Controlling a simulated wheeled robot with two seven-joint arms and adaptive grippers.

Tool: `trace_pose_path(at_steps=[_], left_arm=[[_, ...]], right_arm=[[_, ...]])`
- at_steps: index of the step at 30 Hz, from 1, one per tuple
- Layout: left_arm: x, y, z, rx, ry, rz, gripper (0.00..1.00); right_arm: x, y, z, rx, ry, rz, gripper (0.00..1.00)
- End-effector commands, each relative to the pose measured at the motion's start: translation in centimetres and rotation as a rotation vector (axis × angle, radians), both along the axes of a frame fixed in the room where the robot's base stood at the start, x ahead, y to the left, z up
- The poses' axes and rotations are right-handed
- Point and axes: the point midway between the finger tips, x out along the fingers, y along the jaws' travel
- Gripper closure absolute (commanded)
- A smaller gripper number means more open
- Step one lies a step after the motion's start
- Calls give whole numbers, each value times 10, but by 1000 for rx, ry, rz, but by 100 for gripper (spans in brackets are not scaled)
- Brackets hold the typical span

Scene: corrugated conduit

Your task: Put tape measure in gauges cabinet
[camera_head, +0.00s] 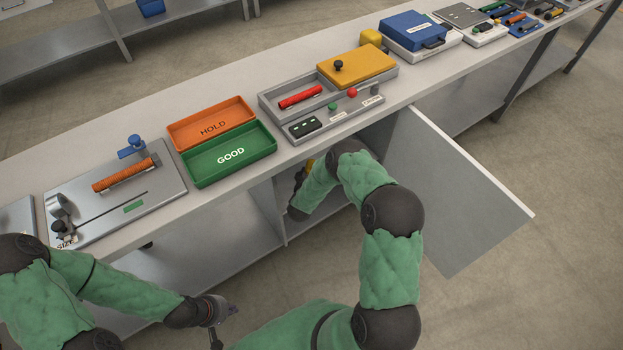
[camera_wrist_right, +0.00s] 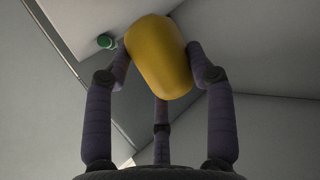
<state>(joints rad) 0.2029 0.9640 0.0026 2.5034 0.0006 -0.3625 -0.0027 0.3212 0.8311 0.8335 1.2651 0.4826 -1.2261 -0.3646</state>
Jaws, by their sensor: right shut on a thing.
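The yellow, rounded tape measure (camera_wrist_right: 158,55) is held between the fingers of my right gripper (camera_wrist_right: 160,70) in the right wrist view. My right arm reaches into the open gauges cabinet (camera_head: 265,200) under the bench in the head view. There the arm mostly hides the right gripper, and only a bit of yellow (camera_head: 309,164) shows beside it. The cabinet door (camera_head: 465,190) stands wide open to the right. Grey cabinet panels surround the tape measure in the wrist view. My left gripper (camera_head: 224,324) is low in front of the bench, empty, with its fingers apart.
A small green round thing (camera_wrist_right: 106,41) shows beside the tape measure. The floor in front is clear.

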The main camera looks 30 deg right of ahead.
Motion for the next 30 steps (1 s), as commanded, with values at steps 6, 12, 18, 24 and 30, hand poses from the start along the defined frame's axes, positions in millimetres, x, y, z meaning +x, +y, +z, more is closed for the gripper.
trace_pose_path(at_steps=[6,12,18,24,30], left_arm=[[0,0,-12,0,-1,0,100],[0,0,-20,0,0,0,100],[0,0,-18,0,-1,0,100],[0,0,-18,0,-1,0,100],[0,0,-18,0,-1,0,100]], right_arm=[[1,0,-21,-1,-2,1,96],[1,0,-38,-2,-4,1,96],[1,0,-36,-1,-3,1,96],[0,0,-40,0,0,1,22],[0,0,-40,0,0,1,21]])
